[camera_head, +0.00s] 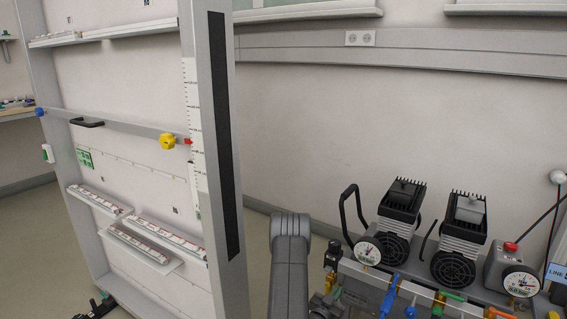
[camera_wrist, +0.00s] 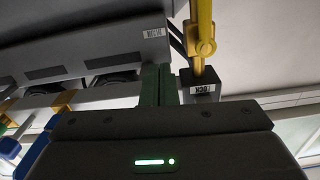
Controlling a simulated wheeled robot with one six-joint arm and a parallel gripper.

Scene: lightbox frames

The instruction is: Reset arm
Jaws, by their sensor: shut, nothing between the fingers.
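My gripper (camera_wrist: 158,72) shows in the wrist view, its dark body with a green light across the bottom. Its two fingers stand together at the middle, shut and empty. Just right of them in the picture are a yellow rod with a knob (camera_wrist: 202,45) and a dark labelled block (camera_wrist: 201,86). I cannot tell whether the fingers touch these.
A tall grey frame (camera_head: 218,160) with lightbox strips (camera_head: 145,240) stands left. Compressors with black finned heads (camera_head: 400,200), gauges (camera_head: 368,253) and coloured valves (camera_head: 388,296) crowd the lower right. A grey housing (camera_wrist: 85,52) fills the wrist view's upper left. Floor shows between frame and wall.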

